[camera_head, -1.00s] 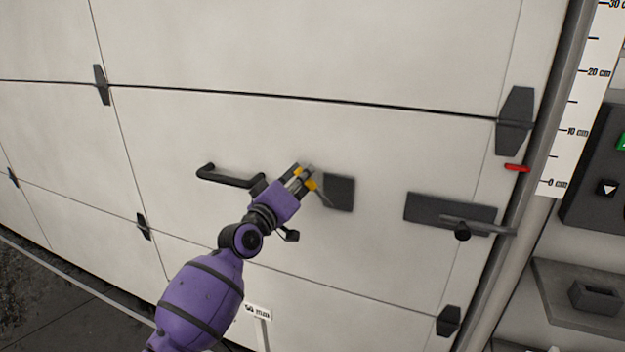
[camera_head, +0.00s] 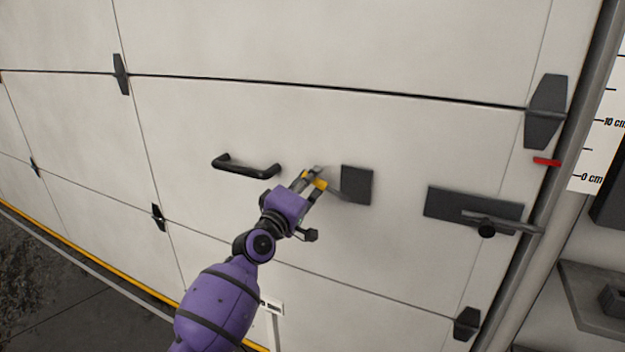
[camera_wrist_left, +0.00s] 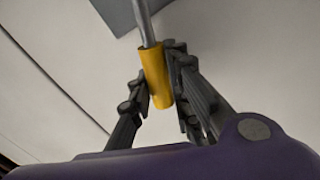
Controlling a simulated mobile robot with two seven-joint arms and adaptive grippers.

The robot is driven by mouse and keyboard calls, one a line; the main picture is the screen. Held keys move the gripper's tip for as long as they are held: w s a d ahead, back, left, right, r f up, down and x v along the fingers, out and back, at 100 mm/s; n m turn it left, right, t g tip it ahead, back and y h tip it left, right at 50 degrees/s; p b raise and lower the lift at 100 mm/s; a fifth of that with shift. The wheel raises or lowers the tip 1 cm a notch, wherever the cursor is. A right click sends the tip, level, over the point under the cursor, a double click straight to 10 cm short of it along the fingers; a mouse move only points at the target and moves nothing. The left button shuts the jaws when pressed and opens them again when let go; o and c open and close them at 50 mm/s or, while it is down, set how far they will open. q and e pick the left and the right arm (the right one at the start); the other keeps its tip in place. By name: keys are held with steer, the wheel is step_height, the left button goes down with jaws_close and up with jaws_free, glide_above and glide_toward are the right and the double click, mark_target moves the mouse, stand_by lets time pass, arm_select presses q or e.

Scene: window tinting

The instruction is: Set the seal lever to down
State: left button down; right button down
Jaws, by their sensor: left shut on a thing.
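The seal lever is a grey metal rod with a yellow grip (camera_wrist_left: 157,73), mounted on a dark square plate (camera_head: 357,185) on the pale door panel. In the head view the rod points left and slightly up from the plate. My left gripper (camera_head: 314,179) is shut on the yellow grip. In the left wrist view its dark fingers (camera_wrist_left: 160,95) stand on both sides of the grip, and the rod runs up to the plate. The fingertips partly hide the grip in the head view. My right gripper is not in view.
A black pull handle (camera_head: 245,166) sits on the door left of my gripper. A dark latch plate with a bar (camera_head: 475,209) is at the right.

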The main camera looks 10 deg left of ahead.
arm_select(q)
steer(key=shift+f, duration=0.2)
steer(key=c, duration=1.7)
jaws_free()
steer(key=shift+o, duration=0.4)
steer(key=shift+r, duration=0.1)
steer(key=v, duration=1.2)
steer(key=shift+s, duration=0.1)
